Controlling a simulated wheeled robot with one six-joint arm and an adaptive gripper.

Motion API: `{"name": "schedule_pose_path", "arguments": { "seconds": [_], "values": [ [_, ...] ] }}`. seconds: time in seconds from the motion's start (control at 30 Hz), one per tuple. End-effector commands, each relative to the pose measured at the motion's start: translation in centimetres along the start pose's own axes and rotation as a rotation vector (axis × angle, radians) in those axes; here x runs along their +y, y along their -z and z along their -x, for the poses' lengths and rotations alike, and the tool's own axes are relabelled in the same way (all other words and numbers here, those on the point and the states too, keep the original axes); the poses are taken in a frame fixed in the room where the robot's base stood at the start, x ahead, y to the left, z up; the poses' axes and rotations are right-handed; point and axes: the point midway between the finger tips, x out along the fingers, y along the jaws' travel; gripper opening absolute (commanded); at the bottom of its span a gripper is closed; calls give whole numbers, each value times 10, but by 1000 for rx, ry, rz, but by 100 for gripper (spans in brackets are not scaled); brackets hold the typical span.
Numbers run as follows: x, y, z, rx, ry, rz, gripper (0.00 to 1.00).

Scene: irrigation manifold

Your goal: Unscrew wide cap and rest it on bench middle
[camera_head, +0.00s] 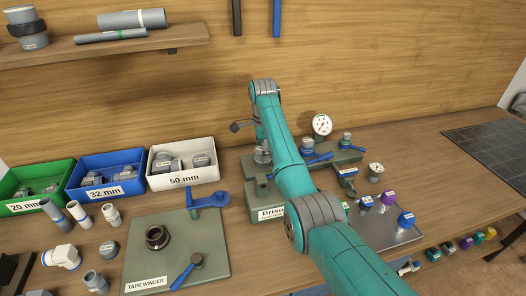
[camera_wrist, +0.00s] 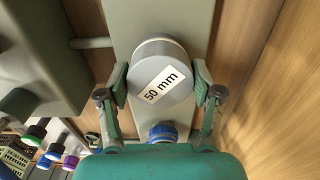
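The wide cap (camera_wrist: 162,80) is a round grey cap labelled "50 mm". It sits on the grey-green manifold block (camera_wrist: 150,18), seen from above in the wrist view. My gripper (camera_wrist: 161,82) has one finger on each side of the cap, with no clear gap at the fingertips, so it looks shut on it. In the head view my arm hides most of the gripper and the cap.
White (camera_head: 184,178), blue (camera_head: 105,190) and green (camera_head: 35,204) bins line the left back. Pressure gauges (camera_head: 321,125) and blue-handled valves stand around the manifold.

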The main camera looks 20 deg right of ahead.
Motion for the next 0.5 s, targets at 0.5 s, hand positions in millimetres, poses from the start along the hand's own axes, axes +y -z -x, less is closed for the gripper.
{"name": "schedule_pose_path", "arguments": {
  "seconds": [0.5],
  "values": [
    [0,0,-1,0,-2,112,23]
  ]
}}
